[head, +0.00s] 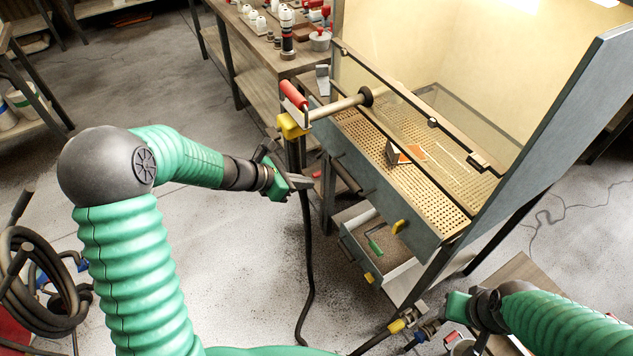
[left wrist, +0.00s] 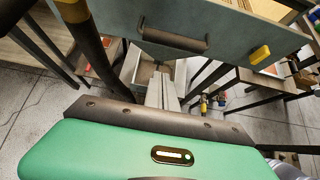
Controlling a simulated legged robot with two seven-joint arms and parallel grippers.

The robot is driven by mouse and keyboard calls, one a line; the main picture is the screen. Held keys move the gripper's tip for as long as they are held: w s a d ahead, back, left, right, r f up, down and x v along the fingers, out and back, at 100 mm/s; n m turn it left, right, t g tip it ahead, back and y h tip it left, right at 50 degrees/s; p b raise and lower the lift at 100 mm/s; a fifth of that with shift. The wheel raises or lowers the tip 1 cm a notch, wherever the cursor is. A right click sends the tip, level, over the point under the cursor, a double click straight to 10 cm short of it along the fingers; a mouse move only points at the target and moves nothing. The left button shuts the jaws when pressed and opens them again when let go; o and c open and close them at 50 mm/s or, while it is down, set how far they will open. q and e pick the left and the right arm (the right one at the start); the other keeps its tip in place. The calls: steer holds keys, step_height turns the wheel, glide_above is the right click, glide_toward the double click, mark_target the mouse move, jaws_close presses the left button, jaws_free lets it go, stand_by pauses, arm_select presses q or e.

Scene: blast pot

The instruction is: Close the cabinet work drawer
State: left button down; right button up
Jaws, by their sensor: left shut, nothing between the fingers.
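The blasting cabinet's grey front panel (head: 375,190) has a dark bar handle (head: 346,176) and a yellow knob (head: 398,227). A perforated work floor (head: 440,205) lies behind the panel and reaches out in front of the glass. Below it, a lower drawer (head: 350,240) stands open with a green-handled tool inside. In the left wrist view, the panel (left wrist: 225,45) and handle (left wrist: 175,39) are ahead of the fingers. My left gripper (head: 302,182) is shut and empty, left of the handle and apart from it; its fingers (left wrist: 160,80) show together. My right gripper (head: 457,306) is low right, its fingers unclear.
A workbench (head: 270,50) with bottles stands at the back left. A red-handled fitting (head: 295,97) and pipe stick out at the cabinet's left corner. A black hose (head: 308,270) hangs down beside my left gripper.

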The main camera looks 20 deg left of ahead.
arm_select(q)
steer(key=v, duration=0.5)
steer(key=a+f+t+h+b, duration=0.2)
steer(key=a+f+t+h, duration=0.1)
steer(key=f+t+h, duration=0.6)
steer(key=w+d+r+g+y, duration=0.1)
steer(key=w+d+r+y, duration=0.1)
steer(key=w+d, duration=0.7)
steer(key=shift+w+d, duration=0.25)
steer(key=shift+w, duration=0.15)
arm_select(e)
steer(key=shift+w+d+f, duration=0.15)
steer(key=shift+w+f, duration=0.1)
steer(key=shift+f, duration=0.25)
steer(key=shift+w+d+f, duration=0.1)
steer(key=shift+w+f, duration=0.15)
steer(key=shift+f, duration=0.2)
